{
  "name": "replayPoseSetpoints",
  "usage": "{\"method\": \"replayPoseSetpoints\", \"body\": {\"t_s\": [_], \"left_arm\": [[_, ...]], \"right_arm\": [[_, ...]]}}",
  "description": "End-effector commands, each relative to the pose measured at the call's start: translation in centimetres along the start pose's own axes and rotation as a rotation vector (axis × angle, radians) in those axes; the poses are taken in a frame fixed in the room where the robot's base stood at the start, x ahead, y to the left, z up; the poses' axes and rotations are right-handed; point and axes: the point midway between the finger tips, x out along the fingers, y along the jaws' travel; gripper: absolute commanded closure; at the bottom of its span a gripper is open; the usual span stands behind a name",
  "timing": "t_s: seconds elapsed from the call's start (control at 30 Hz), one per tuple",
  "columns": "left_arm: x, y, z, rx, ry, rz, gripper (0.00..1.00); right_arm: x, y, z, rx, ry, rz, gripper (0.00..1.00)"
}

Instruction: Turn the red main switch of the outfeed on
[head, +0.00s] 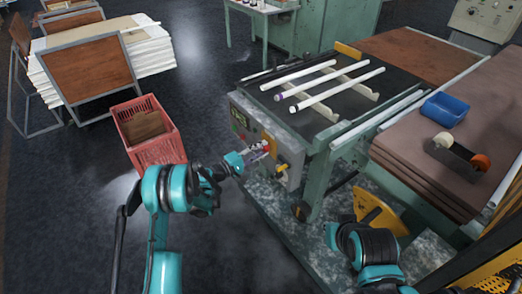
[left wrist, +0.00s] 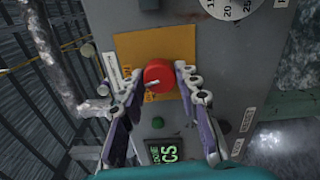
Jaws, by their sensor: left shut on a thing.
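The red main switch (left wrist: 158,74) is a round red knob on a yellow plate (left wrist: 128,47) on the machine's grey control panel. A pale pointer mark shows on its face, in the wrist view toward the lower left. My left gripper (left wrist: 160,82) has its fingers on both sides of the knob and is shut on it. In the head view my left gripper (head: 262,152) is at the front panel, and it largely hides the switch. Part of my right arm shows at the lower right; its gripper cannot be made out.
A white dial (left wrist: 228,8) is above. White tubes (head: 340,89) lie on the machine top. A red crate (head: 168,150) stands on the floor left of the machine.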

Motion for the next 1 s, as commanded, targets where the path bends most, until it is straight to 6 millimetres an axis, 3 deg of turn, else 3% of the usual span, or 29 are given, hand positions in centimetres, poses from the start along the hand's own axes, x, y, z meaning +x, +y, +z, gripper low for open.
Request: {"method": "replayPoseSetpoints", "body": {"t_s": [0.4,1.0], "left_arm": [[0.02,-0.07,0.05,0.226,-0.008,0.000,0.97],[0.02,-0.10,0.06,0.272,-0.010,-0.001,0.97]], "right_arm": [[0.01,0.00,0.00,0.000,0.000,0.000,1.00],[0.01,0.00,0.01,0.000,0.000,0.000,1.00]]}}
